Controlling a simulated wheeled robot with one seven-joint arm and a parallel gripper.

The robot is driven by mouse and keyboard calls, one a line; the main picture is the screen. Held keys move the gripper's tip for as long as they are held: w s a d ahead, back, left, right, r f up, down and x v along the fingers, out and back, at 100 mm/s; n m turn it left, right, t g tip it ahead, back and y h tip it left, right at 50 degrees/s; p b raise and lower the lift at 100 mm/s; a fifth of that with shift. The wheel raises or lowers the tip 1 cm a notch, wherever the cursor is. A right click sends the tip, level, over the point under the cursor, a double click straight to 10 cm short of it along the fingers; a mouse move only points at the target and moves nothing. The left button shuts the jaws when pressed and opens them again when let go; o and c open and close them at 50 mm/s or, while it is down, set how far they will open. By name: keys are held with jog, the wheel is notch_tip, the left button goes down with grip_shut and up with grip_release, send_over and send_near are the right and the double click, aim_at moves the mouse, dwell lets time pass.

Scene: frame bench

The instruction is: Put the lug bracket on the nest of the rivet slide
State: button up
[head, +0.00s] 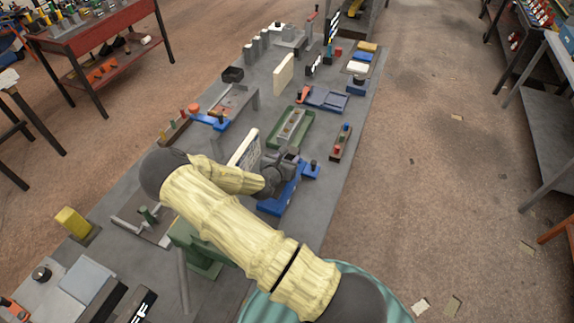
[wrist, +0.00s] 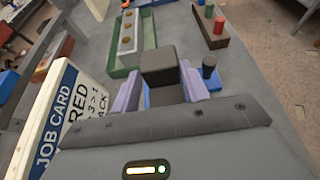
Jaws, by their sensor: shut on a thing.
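My gripper (wrist: 158,88) has purple fingers shut on a dark grey, block-like piece, the lug bracket by its place in the jaws (wrist: 160,62). Its lower part is hidden behind the gripper body. Just beneath and beyond it lies a blue fixture with a black knob, apparently the rivet slide (head: 311,171); the knob shows right of the fingers in the wrist view (wrist: 208,66). In the head view my gripper (head: 284,163) is over this fixture and hides much of it, including any nest. I cannot tell whether the bracket touches it.
A white job card (wrist: 50,120) stands upright close left of my gripper. A green tray (head: 308,118) with round pieces lies just beyond. A brown rack (head: 336,155) with coloured pegs is at the right. Bare grey bench (head: 350,115) shows near the right edge.

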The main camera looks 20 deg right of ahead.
jog(key=shift+f+p, duration=0.65)
jog(key=shift+f, duration=1.4)
jog(key=shift+f, duration=0.15)
jog(key=o, duration=1.3)
jog(key=shift+c, duration=0.2)
